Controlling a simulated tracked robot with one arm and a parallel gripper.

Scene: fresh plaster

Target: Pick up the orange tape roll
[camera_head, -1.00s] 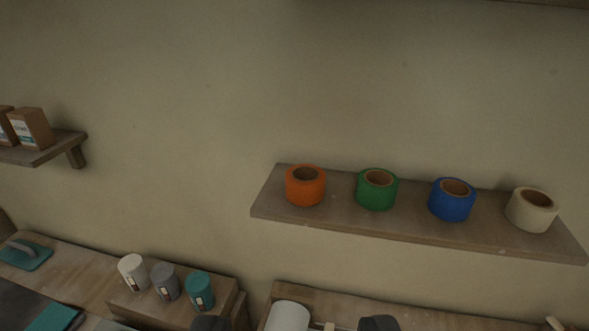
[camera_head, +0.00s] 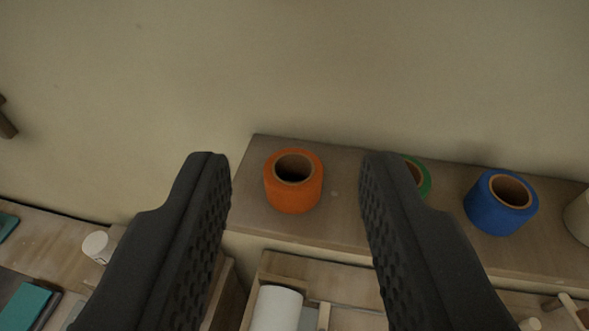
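The orange tape roll (camera_head: 293,192) lies flat, hole up, near the left end of the wooden wall shelf (camera_head: 345,222). My gripper (camera_head: 293,172) is open, with one black padded finger on each side of the roll in the picture. Wall-side gaps show between the roll and both fingers, and nothing is held. Whether the fingertips are level with the roll or above it I cannot tell.
A green tape roll (camera_head: 424,179) is partly hidden behind the right finger. A blue roll (camera_head: 500,203) and a cream roll (camera_head: 580,217) stand further right. Below is a bench with a white cylinder (camera_head: 277,309) and a white can (camera_head: 97,246). The wall is bare above the shelf.

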